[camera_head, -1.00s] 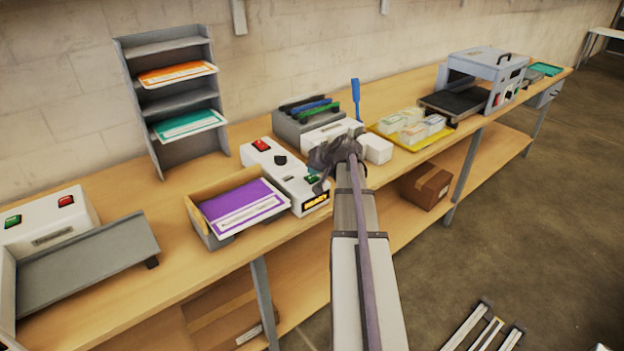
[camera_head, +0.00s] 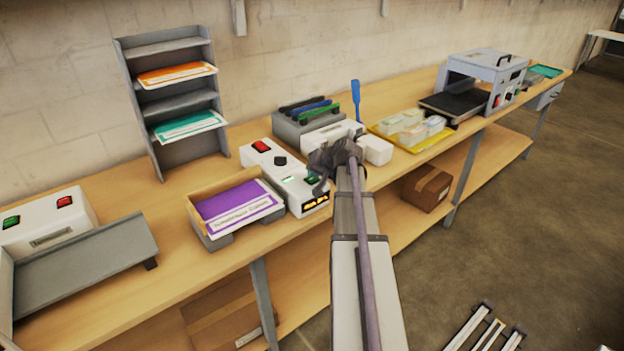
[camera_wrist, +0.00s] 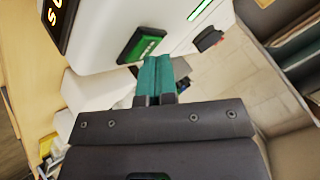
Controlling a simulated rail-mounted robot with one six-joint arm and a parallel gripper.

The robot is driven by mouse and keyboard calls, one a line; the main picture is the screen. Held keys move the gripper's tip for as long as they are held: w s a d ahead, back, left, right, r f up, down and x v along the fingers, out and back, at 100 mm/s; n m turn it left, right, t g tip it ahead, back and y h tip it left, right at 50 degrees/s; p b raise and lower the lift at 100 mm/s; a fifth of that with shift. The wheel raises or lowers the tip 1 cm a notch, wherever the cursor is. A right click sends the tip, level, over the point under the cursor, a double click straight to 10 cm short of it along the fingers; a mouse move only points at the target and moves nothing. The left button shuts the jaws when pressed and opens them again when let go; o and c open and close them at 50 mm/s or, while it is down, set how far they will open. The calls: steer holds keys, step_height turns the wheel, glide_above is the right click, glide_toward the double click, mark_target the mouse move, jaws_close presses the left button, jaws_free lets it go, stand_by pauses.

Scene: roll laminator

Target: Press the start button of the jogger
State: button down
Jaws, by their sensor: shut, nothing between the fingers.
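The jogger has a white control box (camera_head: 284,172) with a red button (camera_head: 261,146), a black knob, a green button (camera_head: 313,179) and an orange display (camera_head: 315,202). Its open tray (camera_head: 193,206) holds a purple-and-white paper stack (camera_head: 237,205). My gripper (camera_head: 319,187) is over the front end of the box, by the green button. In the wrist view my teal fingertips (camera_wrist: 155,66) are shut, empty, and right at the edge of the green button (camera_wrist: 142,43). I cannot tell whether they touch it. A green strip (camera_wrist: 200,9) is lit on the box.
A yellow tray (camera_head: 411,145) of paper stacks is to the right. A grey shelf rack (camera_head: 170,100) stands behind at left. Bare tabletop lies left of the tray.

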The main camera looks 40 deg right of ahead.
steer(key=shift+r, duration=0.1)
steer(key=shift+r+p, duration=0.75)
steer(key=shift+p, duration=0.15)
step_height(320, 180, up, 5)
steer(key=p, duration=0.5)
stand_by(0.5)
